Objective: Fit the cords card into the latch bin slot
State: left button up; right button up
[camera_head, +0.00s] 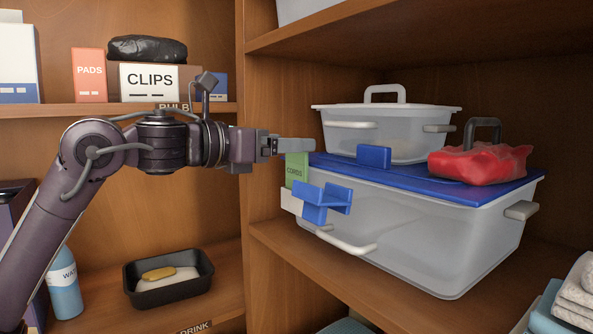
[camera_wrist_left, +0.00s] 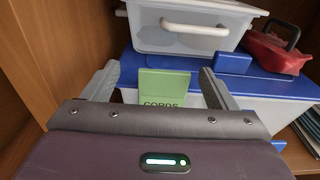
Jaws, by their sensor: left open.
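The green cords card (camera_head: 296,171) stands upright at the front left end of the large clear bin (camera_head: 430,235) with a blue lid (camera_head: 400,178). Its lower edge meets a white piece (camera_head: 291,201) beside the blue latch (camera_head: 323,200); I cannot tell how deep it sits. My left gripper (camera_head: 296,145) is at the card's top edge. In the left wrist view, the gripper (camera_wrist_left: 158,70) is open, with the card (camera_wrist_left: 163,88) between its spread fingers and a gap on each side. The card's lower part is hidden there by the gripper body. My right gripper is not in view.
A smaller clear bin (camera_head: 385,145) and a red bag (camera_head: 478,165) sit on the blue lid. A wooden upright (camera_head: 265,90) stands close left of the bin. A black tray (camera_head: 168,291) and water bottle (camera_head: 65,290) are on the lower left shelf.

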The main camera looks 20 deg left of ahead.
pick_arm(q)
jog(key=x, duration=0.1)
jog(key=p+x, duration=0.1)
jog(key=x, duration=0.2)
jog(key=shift+w+d+f+p, duration=0.1)
jog(key=shift+d+f+p, duration=0.15)
jog(key=shift+d+p, duration=0.15)
jog(key=shift+a, duration=0.1)
jog(key=shift+c, duration=0.8)
jog(key=c, duration=1.1)
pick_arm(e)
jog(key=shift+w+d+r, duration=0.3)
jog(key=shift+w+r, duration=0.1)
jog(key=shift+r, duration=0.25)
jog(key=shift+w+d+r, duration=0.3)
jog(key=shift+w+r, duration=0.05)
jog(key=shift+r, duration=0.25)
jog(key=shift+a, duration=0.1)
